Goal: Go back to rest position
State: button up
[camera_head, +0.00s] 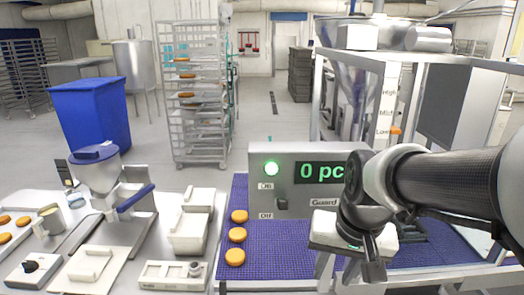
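My arm reaches in from the right edge. My gripper (371,262) hangs down in front of the grey control panel (300,165), over the right part of the blue mesh belt (262,268). Three orange-brown rounds (237,236) lie in a row on the belt's left side, apart from the gripper.
A bench with a blue-and-grey machine (98,172), pale trays (190,232) and more rounds (22,221) stands left. A blue bin (90,112) and a wheeled rack (197,100) stand behind. A metal frame (388,100) rises behind my arm. Open floor lies at the back.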

jog(key=s+r+n+t+p, duration=0.2)
jog(key=s+r, duration=0.4)
jog(key=r, duration=0.4)
jog(key=shift+s+n+p, duration=0.3)
jog(key=shift+s+p, duration=0.05)
jog(key=shift+p, duration=0.45)
